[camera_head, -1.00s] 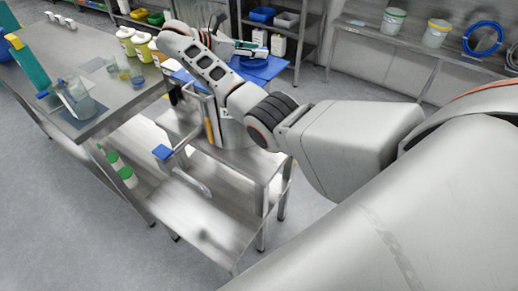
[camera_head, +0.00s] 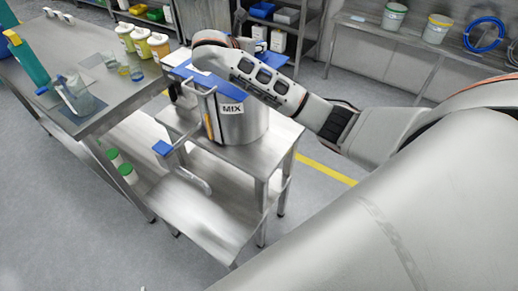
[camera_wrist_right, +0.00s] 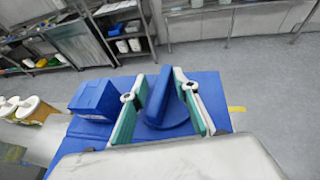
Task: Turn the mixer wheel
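The mixer is a steel vessel (camera_head: 240,122) labelled MIX, on a steel stand, with a blue top (camera_head: 185,70). In the right wrist view its blue wheel (camera_wrist_right: 178,129) is a round disc with a raised upright bar (camera_wrist_right: 158,95) on the blue top plate (camera_wrist_right: 207,90). My right gripper (camera_wrist_right: 160,84) is open, its teal-padded fingers on either side of the bar. The right finger looks close to the bar; a gap shows at the left finger. Contact cannot be told. In the head view my right arm hides the wheel and fingers. My left gripper is not in view.
A blue box (camera_wrist_right: 96,99) stands on the top plate left of the wheel. A steel table (camera_head: 105,95) with bottles and beakers is at left. A lever with a blue pad (camera_head: 162,147) sticks out in front. Shelves stand behind; floor is free at right.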

